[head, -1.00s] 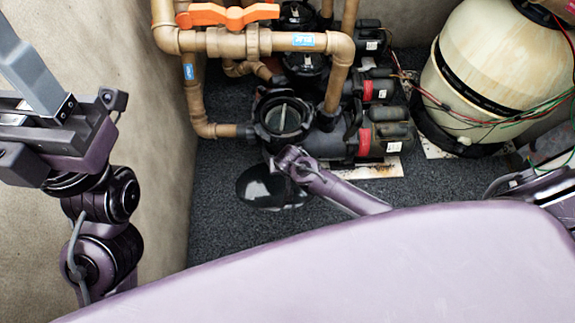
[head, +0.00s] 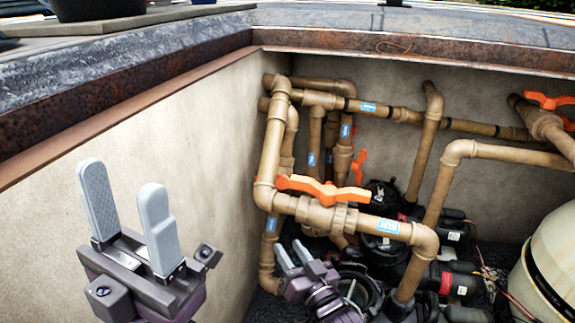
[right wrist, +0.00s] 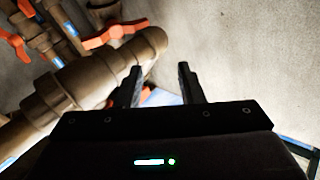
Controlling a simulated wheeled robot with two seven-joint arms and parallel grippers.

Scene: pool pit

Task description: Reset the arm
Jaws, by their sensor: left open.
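My left gripper (head: 121,178) is upright at the lower left of the head view. Its two light grey fingers stand apart with nothing between them, in front of the pale pit wall. My right gripper (head: 293,250) shows smaller at the bottom middle of the head view, pointing up in front of the brown pipes. In the right wrist view its two dark fingers (right wrist: 160,70) are apart and no object shows between them. The lower parts of both arms are out of view.
Brown pipes (head: 375,227) with an orange valve handle (head: 322,189) stand close behind my right gripper. Dark pumps (head: 463,282) and a cream tank (head: 552,262) are on the right. The pit wall (head: 165,130) runs along the left, below a rusty rim (head: 130,90).

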